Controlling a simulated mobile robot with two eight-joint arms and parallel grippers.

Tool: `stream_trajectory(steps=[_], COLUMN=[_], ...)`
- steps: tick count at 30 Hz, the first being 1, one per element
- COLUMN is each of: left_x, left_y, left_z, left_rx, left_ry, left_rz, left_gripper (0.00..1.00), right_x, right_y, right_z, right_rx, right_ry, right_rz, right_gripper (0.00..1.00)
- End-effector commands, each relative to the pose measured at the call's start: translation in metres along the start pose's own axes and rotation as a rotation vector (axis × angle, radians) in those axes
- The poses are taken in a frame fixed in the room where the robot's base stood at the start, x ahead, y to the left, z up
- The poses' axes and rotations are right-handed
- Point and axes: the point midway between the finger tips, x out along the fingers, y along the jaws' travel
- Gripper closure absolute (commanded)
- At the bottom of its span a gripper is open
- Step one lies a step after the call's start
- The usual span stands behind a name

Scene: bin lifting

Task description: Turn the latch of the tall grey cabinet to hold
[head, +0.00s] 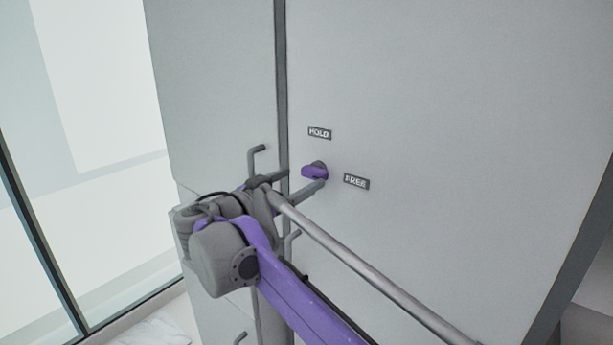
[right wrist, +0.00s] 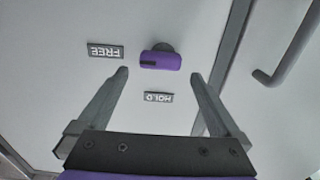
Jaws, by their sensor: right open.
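The tall grey cabinet (head: 430,100) has a small purple latch (head: 314,172) on its door. The latch lies roughly level, and in the right wrist view the latch (right wrist: 160,61) has a dark mark at its FREE-side end. The HOLD label (head: 320,133) is above the latch and the FREE label (head: 356,181) to its right. The right wrist view is upside down and shows FREE (right wrist: 105,50) and HOLD (right wrist: 158,97). My right gripper (head: 305,179) is open just in front of the latch; the latch (right wrist: 160,61) shows between and slightly beyond its fingertips. Contact is not visible. My left gripper is not in view.
A bent grey handle (head: 256,157) stands out left of the dark door seam (head: 281,80), close to my right gripper; it also shows in the right wrist view (right wrist: 290,55). More handles show lower down. A window (head: 90,110) is at the left.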

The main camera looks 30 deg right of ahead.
Motion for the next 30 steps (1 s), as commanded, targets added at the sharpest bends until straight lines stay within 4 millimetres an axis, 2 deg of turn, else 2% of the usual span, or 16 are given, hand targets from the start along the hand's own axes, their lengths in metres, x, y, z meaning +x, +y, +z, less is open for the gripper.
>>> stream_trajectory(steps=[3, 7, 18, 30], left_x=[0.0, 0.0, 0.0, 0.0], left_y=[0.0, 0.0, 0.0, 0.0], left_z=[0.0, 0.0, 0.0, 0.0], left_rx=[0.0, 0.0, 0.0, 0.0], left_ry=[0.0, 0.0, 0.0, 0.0], left_rz=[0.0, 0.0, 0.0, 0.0], left_gripper=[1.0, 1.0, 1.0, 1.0], right_x=[0.019, 0.031, 0.036, 0.035], right_y=[0.001, 0.001, 0.0, 0.0], right_z=[0.0, 0.0, 0.0, 0.001], right_rx=[0.0, 0.0, -0.001, -0.001], right_ry=[0.0, 0.0, -0.001, -0.001], right_rz=[0.004, 0.002, -0.001, 0.0], right_gripper=[0.0, 0.0, 0.02, 0.74])
